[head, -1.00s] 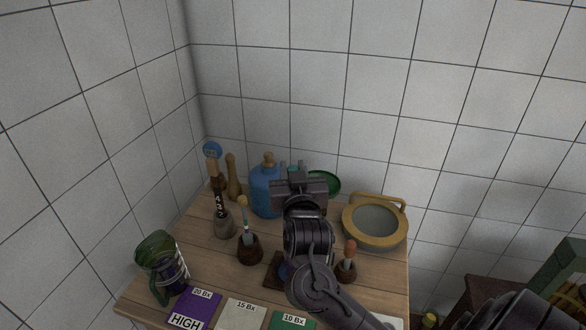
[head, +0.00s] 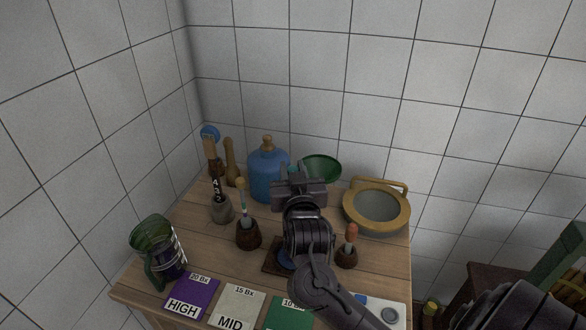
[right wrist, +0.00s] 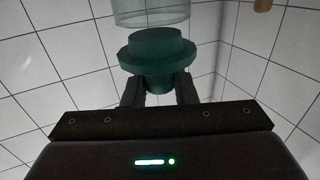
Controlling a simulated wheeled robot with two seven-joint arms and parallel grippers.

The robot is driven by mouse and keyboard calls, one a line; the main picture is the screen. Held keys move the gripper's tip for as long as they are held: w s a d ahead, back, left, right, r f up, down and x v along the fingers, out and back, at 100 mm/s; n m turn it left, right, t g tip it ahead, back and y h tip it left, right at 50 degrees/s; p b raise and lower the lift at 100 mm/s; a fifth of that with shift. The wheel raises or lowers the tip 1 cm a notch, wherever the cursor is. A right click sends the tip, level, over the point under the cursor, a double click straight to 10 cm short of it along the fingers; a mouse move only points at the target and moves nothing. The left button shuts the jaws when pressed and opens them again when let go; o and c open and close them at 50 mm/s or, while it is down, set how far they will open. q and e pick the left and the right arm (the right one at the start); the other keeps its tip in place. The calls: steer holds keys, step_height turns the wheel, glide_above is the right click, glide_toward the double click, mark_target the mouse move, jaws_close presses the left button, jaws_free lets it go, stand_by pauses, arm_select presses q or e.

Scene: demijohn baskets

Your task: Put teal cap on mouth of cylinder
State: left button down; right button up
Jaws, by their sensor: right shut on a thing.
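My right gripper (head: 297,172) is over the back middle of the table and is shut on the teal cap. In the right wrist view the teal cap (right wrist: 158,54) sits between the two fingers (right wrist: 158,88), its wide flange beyond their tips. A clear, pale-green cylinder (right wrist: 151,10) shows just beyond the cap at the top of that view, cut off by the frame. Whether the cap touches it I cannot tell. In the head view only a bit of teal (head: 293,170) shows at the fingertips; the cylinder is not clearly visible there. My left gripper is out of view.
A blue demijohn (head: 265,178) and green funnel (head: 322,168) stand behind the gripper. A brass-rimmed sieve (head: 377,207) is at right. Small holders with tools (head: 248,235) and a dropper (head: 350,243) stand nearby. A green jug (head: 150,250) and labelled cards (head: 190,297) are in front.

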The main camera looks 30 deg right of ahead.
steer(key=shift+f+b, duration=0.5)
steer(key=shift+f, duration=0.4)
stand_by(0.5)
stand_by(0.4)
steer(key=o, duration=1)
steer(key=shift+o, duration=0.2)
steer(key=shift+s+a+f, duration=0.1)
steer(key=shift+s+a, duration=0.05)
steer(key=shift+s, duration=0.15)
steer(key=b+v, duration=0.2)
steer(key=v, duration=0.5)
steer(key=shift+b, duration=0.35)
steer(key=shift+s, duration=0.1)
